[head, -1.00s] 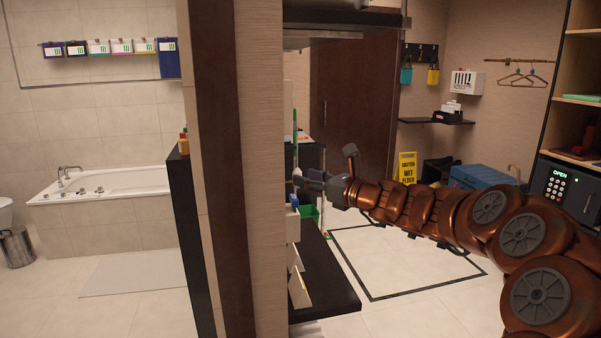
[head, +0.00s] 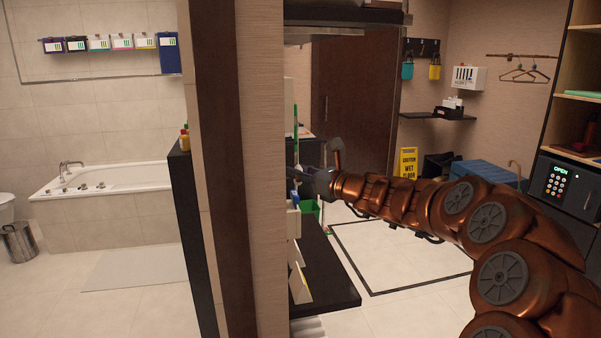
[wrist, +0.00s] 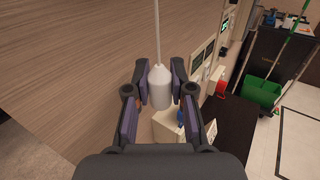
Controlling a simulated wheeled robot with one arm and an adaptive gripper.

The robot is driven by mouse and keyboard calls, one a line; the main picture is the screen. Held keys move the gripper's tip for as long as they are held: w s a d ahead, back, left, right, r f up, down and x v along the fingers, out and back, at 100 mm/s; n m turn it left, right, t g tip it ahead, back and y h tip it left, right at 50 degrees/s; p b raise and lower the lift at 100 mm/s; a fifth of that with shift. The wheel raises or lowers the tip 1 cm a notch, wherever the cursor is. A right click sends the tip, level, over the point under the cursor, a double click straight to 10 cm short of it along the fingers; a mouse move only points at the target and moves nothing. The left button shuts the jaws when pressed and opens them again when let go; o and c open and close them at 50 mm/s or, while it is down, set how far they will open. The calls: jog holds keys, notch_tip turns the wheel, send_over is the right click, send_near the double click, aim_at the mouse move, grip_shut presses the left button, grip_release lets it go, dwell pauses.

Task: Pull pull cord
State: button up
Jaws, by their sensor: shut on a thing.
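The pull cord (wrist: 157,35) is a thin pale line hanging from above in the wrist view. It ends in a white, bottle-shaped handle (wrist: 160,88). My gripper (wrist: 160,95) has its two dark, purple-padded fingers on either side of this handle and is shut on it. In the head view my gripper (head: 303,184) reaches to the edge of the beige partition wall. The cord and handle cannot be made out clearly there.
The beige wall (head: 262,120) stands close beside my gripper. A dark shelf (head: 330,275) with upright cards lies below it. A green bucket (wrist: 262,92) and mop handles stand beyond. Open tiled floor (head: 400,260) lies under my arm.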

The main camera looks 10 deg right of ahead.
grip_shut()
jog(key=shift+f, duration=0.15)
jog(key=shift+f+b, duration=0.45)
jog(key=shift+f, duration=0.6)
jog(key=o, duration=0.7)
grip_release()
jog(key=v, duration=1.2)
